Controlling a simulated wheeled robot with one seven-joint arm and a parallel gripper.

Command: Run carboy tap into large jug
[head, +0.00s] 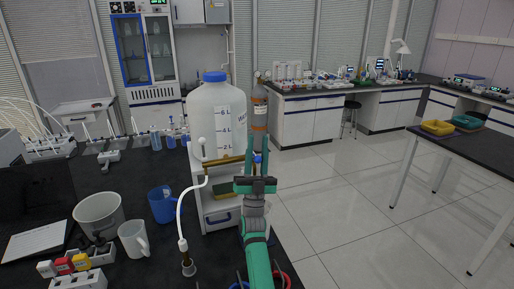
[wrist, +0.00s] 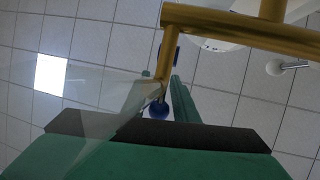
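The carboy (head: 210,110) is a large white bottle with a blue cap, standing on a white drawer unit. Its brass tap (head: 226,161) juts out low on the front, and the brass pipe (wrist: 240,22) crosses the top of the wrist view. A blue knob (wrist: 159,110) shows between my gripper's fingers. My gripper (head: 257,160) is at the tap's right end, its green fingers apart; contact with the knob is unclear. A large grey jug (head: 98,216) stands at left, apart from the hose.
A blue jug (head: 161,205) and a white mug (head: 133,239) stand near the grey jug. A rack with coloured caps (head: 65,268) is at the front left. A brown bottle (head: 259,110) stands behind my gripper. Open floor lies to the right.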

